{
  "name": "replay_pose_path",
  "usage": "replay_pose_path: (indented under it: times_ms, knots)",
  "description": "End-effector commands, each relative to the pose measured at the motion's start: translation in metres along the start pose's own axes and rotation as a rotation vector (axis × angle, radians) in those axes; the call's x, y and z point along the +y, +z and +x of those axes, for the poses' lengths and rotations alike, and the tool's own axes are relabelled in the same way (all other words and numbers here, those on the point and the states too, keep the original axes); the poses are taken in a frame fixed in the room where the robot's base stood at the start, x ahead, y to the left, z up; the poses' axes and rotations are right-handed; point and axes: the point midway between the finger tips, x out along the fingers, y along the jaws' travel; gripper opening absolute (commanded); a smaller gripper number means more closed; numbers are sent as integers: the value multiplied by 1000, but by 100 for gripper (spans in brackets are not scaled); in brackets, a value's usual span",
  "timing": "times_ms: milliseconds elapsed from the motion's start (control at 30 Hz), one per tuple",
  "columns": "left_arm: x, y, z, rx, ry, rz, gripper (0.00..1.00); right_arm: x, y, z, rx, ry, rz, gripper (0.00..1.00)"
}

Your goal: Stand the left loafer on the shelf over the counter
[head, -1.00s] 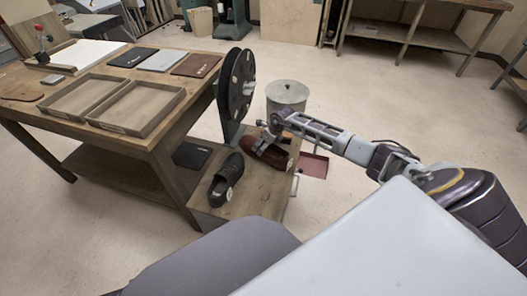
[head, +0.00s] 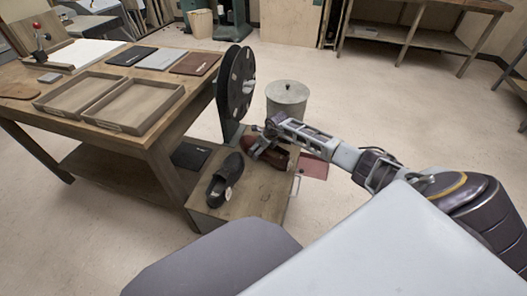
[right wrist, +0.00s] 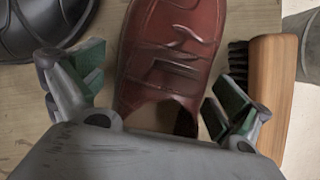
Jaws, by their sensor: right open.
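A reddish-brown loafer (head: 279,158) lies on a low wooden stand (head: 258,196), partly hidden by my right gripper (head: 258,148). In the right wrist view the brown loafer (right wrist: 172,45) lies between the spread, green-padded fingers of my right gripper (right wrist: 158,88). Its heel end is partly hidden by the gripper body. The fingers stand apart from its sides, open and empty. A black shoe (head: 222,184) with a round white tag sits to the left on the same stand; its edge shows in the right wrist view (right wrist: 38,22). I see no shelf over a counter. My left gripper is out of view.
A wooden-handled brush (right wrist: 270,85) lies close to the right finger. A black reel (head: 236,85) stands behind the shoes, with a grey lidded bin (head: 287,100) beyond. A workbench with trays (head: 130,107) stands left. Open floor (head: 400,115) lies to the right.

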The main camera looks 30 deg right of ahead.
Motion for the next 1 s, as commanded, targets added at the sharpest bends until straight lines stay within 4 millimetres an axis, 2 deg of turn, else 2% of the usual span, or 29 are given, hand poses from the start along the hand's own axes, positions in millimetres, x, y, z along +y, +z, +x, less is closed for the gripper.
replay_pose_path:
  times_ms: [233, 267, 700, 1000]
  knots:
    - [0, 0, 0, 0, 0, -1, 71, 0, 0, 0, 0, 0, 0, 100]
    - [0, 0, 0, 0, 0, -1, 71, 0, 0, 0, 0, 0, 0, 97]
    - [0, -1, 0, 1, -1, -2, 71, 0, 1, -1, -2, 0, 0, 41]
    - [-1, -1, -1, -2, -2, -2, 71, 0, 2, -3, -2, 0, 0, 40]
